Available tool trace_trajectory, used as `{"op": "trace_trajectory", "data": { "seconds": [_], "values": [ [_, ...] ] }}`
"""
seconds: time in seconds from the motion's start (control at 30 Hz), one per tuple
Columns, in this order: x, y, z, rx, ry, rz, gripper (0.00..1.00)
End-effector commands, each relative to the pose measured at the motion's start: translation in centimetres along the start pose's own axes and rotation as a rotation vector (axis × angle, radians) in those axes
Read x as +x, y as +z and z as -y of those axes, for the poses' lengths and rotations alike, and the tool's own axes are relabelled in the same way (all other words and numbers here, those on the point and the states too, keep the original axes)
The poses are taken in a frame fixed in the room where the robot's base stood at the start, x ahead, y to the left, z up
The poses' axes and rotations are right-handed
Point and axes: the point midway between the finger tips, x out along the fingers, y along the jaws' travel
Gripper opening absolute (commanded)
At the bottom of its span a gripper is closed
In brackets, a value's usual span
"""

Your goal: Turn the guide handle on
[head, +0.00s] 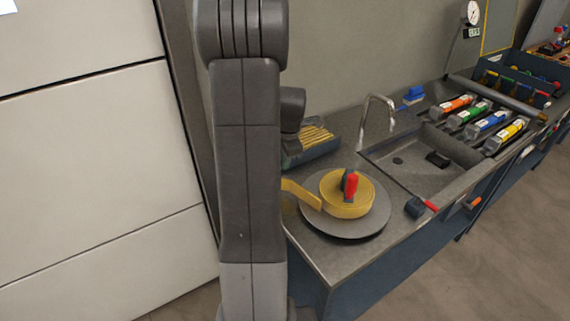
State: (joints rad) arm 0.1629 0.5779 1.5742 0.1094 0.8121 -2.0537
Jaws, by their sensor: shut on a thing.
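No handle in the head view is marked as the guide handle. A red handle (351,185) on a dark base stands on top of a yellow coiled roll (346,208). The roll lies on a round grey plate (333,228) at the near end of the counter. A yellow strip (301,194) runs left from the roll and passes behind my arm. Another red handle (431,205) sticks out at the sink's front edge beside a dark block, and an orange-tipped handle (473,201) is right of it. My arm's links fill the middle left; my gripper's fingers are hidden behind them.
The grey counter (312,248) holds a sink (405,165) with a tap (377,115). Several coloured cartridges (488,121) lie right of it. A tray of yellow sticks (315,140) is behind the roll. A gauge (472,13) hangs on the wall. Floor is clear at lower right.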

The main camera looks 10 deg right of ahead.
Motion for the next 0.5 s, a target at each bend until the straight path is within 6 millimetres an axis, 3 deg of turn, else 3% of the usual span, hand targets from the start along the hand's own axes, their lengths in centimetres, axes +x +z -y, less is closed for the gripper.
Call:
{"op": "trace_trajectory", "data": {
  "seconds": [0.5],
  "values": [
    [0.12, 0.02, -0.82, -0.148, 0.002, -0.028, 0.0]
  ]
}}
